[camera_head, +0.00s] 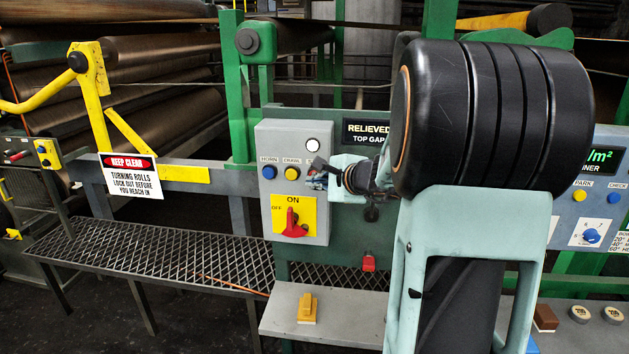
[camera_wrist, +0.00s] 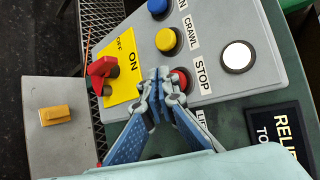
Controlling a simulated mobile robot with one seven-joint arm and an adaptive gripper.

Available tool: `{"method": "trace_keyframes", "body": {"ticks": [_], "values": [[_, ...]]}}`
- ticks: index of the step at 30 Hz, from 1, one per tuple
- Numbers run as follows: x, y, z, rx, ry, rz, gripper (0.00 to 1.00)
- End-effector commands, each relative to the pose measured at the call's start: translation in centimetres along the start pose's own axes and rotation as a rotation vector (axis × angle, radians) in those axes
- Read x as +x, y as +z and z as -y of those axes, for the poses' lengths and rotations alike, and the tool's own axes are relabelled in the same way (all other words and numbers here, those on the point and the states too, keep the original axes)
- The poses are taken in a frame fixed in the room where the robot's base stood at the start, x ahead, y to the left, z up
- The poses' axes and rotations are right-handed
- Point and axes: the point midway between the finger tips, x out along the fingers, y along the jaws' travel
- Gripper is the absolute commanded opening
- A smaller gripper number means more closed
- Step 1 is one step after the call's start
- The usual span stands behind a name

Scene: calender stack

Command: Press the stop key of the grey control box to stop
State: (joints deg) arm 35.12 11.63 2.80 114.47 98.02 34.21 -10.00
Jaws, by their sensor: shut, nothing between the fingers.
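The grey control box (camera_head: 266,140) is left of my arm in the head view and fills the middle of the wrist view (camera_wrist: 222,50). Its red stop key (camera_wrist: 181,80) shows in the wrist view beside the STOP label, partly covered by my fingers. In the head view my gripper hides it. My gripper (camera_wrist: 160,78) is shut and empty, with its fingertips over the box face, just beside the stop key toward the yellow plate. I cannot tell whether they touch the key or the box. In the head view my gripper (camera_head: 318,174) reaches the box's right side.
The box also carries a blue horn key (camera_head: 268,172), a yellow crawl key (camera_head: 291,173), a white lamp (camera_head: 312,145) and a red rotary switch (camera_head: 293,223) on a yellow plate. A yellow block (camera_head: 307,308) lies on the shelf below. Large rolls (camera_head: 160,85) stand left.

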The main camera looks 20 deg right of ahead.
Motion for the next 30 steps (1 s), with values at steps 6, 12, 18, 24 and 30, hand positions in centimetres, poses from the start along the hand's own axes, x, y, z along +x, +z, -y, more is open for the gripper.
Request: {"method": "trace_keyframes", "body": {"ticks": [6, 12, 18, 24, 30], "values": [[-0.4, 0.3, -0.3, -0.001, 0.001, 0.001, 0.0], [-0.4, 0.3, -0.3, -0.001, 0.001, 0.001, 0.0], [-1.4, 1.1, -1.2, -0.002, -0.001, 0.001, 0.0], [-2.8, 2.1, -2.2, -0.002, -0.001, 0.002, 0.0], [-3.7, 2.8, -2.9, -0.002, 0.001, 0.002, 0.0]]}}
